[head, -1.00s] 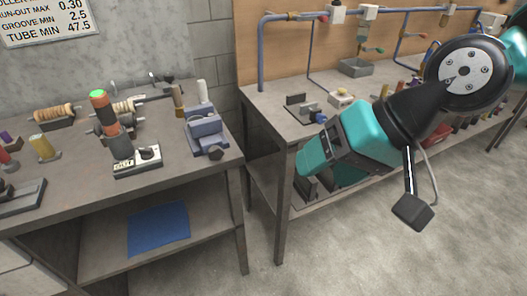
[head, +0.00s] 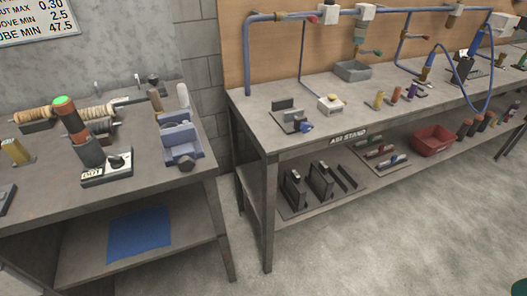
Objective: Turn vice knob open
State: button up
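A blue-grey vice (head: 181,139) sits near the right front corner of the left bench. A dark knob (head: 186,165) is at its front, close to the bench edge. Whether its jaws are apart is too small to tell. A smaller dark fixture (head: 288,112) with a blue knob (head: 305,127) stands on the left end of the right bench. My gripper is out of view. Only a sliver of teal, likely my arm, shows at the bottom right corner.
Open floor (head: 360,240) lies in front.

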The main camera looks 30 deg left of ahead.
aim_at(187, 164)
jog(key=z, duration=1.8)
jog(key=k, duration=1.5)
jog(key=u, duration=1.9)
